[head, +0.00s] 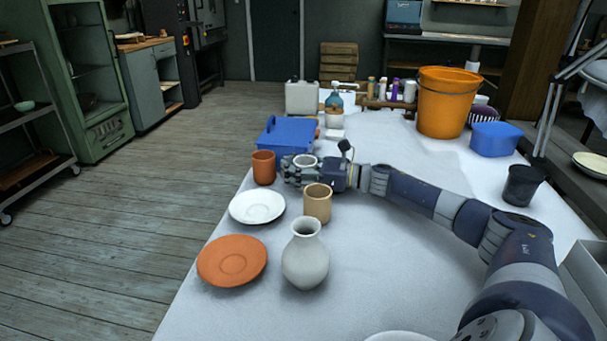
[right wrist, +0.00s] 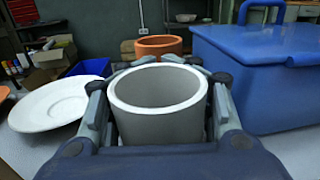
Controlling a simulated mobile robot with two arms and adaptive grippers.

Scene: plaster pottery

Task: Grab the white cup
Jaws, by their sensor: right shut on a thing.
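The white cup (right wrist: 157,120) stands between the fingers of my right gripper, filling much of the right wrist view, with its open rim up. In the head view only its pale rim (head: 305,161) shows, as the fingers hide most of its body. My right gripper (head: 299,172) is shut on it, with a finger on each side. I cannot tell whether the cup touches the table. My left gripper is not in view.
A terracotta cup (head: 263,168) and a blue lidded box (head: 286,135) are close by. A tan cup (head: 317,204), white plate (head: 257,207), terracotta plate (head: 232,261) and pale vase (head: 305,258) stand nearer. An orange bucket (head: 446,105) stands at the back right.

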